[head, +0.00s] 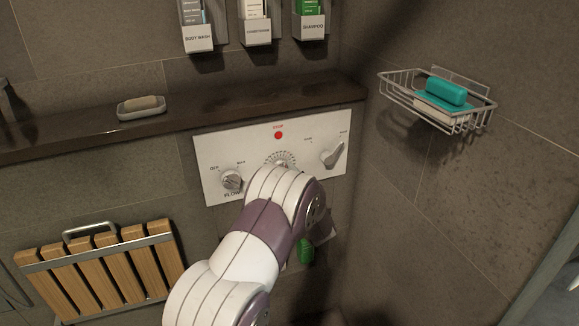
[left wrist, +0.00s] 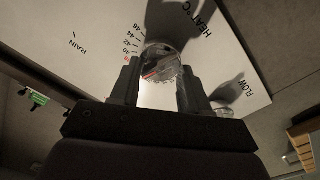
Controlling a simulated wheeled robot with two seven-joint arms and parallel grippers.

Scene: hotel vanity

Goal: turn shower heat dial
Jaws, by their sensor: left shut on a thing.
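The white shower control panel (head: 215,150) is on the tiled wall; it also fills much of the left wrist view (left wrist: 110,35). The round heat dial (left wrist: 161,62) shows in the left wrist view, with a red mark on its face, below the HEAT °C label and beside a number scale. My left gripper (left wrist: 160,84) has one finger on each side of this dial and is shut on it. In the head view my left arm hides the dial and fingertips; only part of the scale shows above. My right gripper is in neither view.
The flow knob (head: 231,180) is left of the dial and a lever knob (head: 333,156) right. A red stop button (head: 278,135) is above. A dark ledge (head: 230,103) holds a soap dish (head: 141,107). A wire basket (head: 440,100) and slatted wooden seat (head: 100,268) are on the walls.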

